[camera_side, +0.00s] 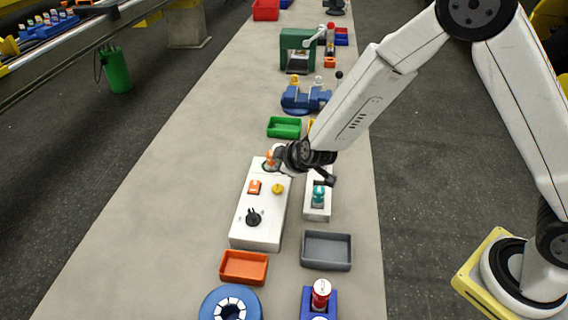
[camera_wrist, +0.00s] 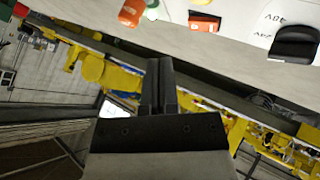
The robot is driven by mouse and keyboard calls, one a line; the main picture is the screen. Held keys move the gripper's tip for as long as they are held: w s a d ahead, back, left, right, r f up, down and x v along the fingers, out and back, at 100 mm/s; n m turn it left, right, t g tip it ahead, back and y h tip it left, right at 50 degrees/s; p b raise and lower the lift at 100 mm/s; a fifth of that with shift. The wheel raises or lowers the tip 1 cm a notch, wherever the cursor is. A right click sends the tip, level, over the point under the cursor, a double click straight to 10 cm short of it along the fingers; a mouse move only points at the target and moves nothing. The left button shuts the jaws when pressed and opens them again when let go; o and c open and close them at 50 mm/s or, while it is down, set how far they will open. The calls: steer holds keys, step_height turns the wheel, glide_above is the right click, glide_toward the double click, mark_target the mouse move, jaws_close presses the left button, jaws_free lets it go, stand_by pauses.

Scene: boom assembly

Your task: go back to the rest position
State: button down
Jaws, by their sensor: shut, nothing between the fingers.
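My gripper (camera_wrist: 160,88) is shut and empty in the wrist view, its two dark fingers pressed together. In the side view the gripper end (camera_side: 281,158) is low over the far end of a white control box (camera_side: 262,222), close to an orange knob (camera_side: 269,160). I cannot tell whether it touches the knob. The box also carries an orange rocker switch (camera_side: 254,187), a yellow button (camera_side: 278,188) and a black knob (camera_side: 253,216). In the wrist view the box's edge (camera_wrist: 240,20) shows at the top, with the orange switch (camera_wrist: 204,22) and a black knob (camera_wrist: 294,43).
A white holder with a teal part (camera_side: 319,194) stands right of the box. A grey tray (camera_side: 326,250), an orange tray (camera_side: 244,266) and a green tray (camera_side: 284,127) lie around. A blue vise (camera_side: 304,99) and a green machine (camera_side: 297,48) stand farther back. The table's left side is clear.

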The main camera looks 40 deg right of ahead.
steer(key=s+d+r+m+g, duration=0.3)
steer(key=s+d+m, duration=0.1)
steer(key=s, duration=0.7)
steer(key=s+d+r+m+g, duration=0.3)
steer(key=s+d, duration=0.4)
steer(key=s, duration=0.4)
steer(key=shift+m, duration=0.6)
